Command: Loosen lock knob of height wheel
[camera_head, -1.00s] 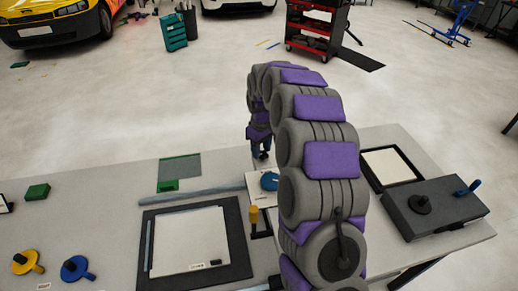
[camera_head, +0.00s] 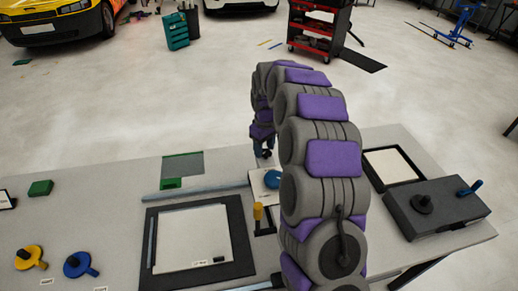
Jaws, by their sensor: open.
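My gripper (camera_head: 265,153) hangs at the end of my arched arm, over the back of the table. It is small and dark in this view, above and just behind a round blue knob (camera_head: 272,179) on a white plate. My gripper looks apart from the knob, and it holds nothing that I can see. A dark box (camera_head: 440,215) at the right carries a black round knob (camera_head: 422,203) and a blue crank handle (camera_head: 470,188). I cannot tell which part is the height wheel or its lock knob. My arm hides part of the table.
A yellow-handled part (camera_head: 258,212) stands beside a black-framed panel (camera_head: 152,265). A yellow wheel (camera_head: 28,257) and a blue wheel (camera_head: 79,264) are at the left. A green block (camera_head: 40,188) and a grey-green sheet (camera_head: 183,165) lie farther back. The left table surface has free room.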

